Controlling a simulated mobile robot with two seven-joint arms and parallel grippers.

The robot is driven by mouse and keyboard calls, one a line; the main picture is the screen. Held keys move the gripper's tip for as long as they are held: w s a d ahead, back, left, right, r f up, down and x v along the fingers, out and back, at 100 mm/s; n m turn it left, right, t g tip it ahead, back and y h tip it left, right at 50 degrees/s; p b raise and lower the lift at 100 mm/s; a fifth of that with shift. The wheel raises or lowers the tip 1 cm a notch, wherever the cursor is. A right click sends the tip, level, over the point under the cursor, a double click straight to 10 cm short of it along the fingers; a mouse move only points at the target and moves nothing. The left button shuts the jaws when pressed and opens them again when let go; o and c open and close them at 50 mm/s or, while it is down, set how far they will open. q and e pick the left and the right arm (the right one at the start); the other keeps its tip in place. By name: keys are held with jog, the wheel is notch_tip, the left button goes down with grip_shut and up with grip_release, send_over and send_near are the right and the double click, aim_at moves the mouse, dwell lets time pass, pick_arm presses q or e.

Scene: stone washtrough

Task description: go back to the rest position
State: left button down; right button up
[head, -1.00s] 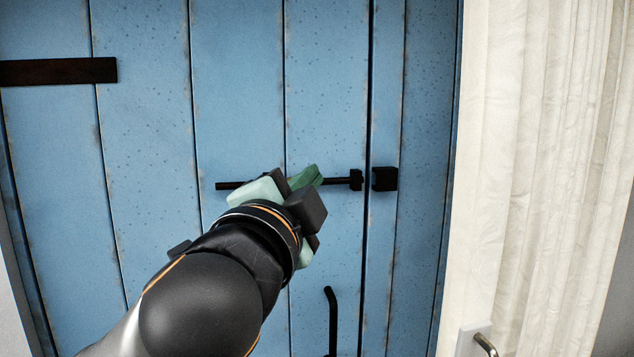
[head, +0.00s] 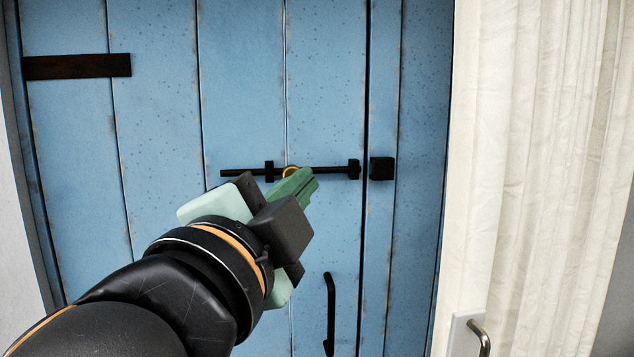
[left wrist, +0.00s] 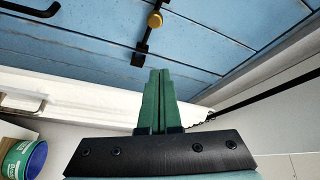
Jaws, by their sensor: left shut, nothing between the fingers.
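My left gripper (head: 296,186) is in front of a blue plank door, its green fingers shut together with nothing between them. In the left wrist view its fingers (left wrist: 158,98) point toward the door. The bolt's end sits at the bracket on the door, with a gap to the black keeper (head: 382,168) at right. In the left wrist view the yellow knob (left wrist: 155,20) is apart from the fingers. My right gripper is not in view.
The blue door (head: 240,90) fills most of the head view, with a black pull handle (head: 330,312) below the bolt. A pale curtain (head: 530,130) hangs at right, above a metal handle (head: 480,338). A green and blue bucket (left wrist: 22,160) shows at the left wrist view's lower left.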

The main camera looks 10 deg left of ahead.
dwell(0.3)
pick_arm(q)
jog(key=w+a+f+n+g, duration=0.1)
jog(key=a+f+n+g, duration=0.15)
jog(key=f, duration=0.85)
jog(key=w+a+f+n+g+y, duration=0.1)
jog(key=w+f+n+g, duration=0.15)
jog(key=f, duration=0.75)
jog(key=a+f+n+g, duration=0.2)
jog(key=f+g, duration=0.1)
jog(key=f, duration=0.8)
jog(key=s+a+f+n+g+y, duration=0.1)
jog(key=s+a+f+n+g, duration=0.25)
jog(key=s+f, duration=0.75)
jog(key=s+a+f+n+g+y, duration=0.1)
jog(key=s+a+f+n+g, duration=0.3)
jog(key=s+f, duration=0.8)
jog(key=w+d+f+m+t+h, duration=0.1)
jog(key=w+f+t, duration=0.4)
jog(key=f, duration=0.7)
jog(key=shift+w+d+f+m+h, duration=0.35)
jog(key=shift+w+d+h, duration=0.15)
jog(key=shift+w+d, duration=0.7)
jog(key=shift+t, duration=0.25)
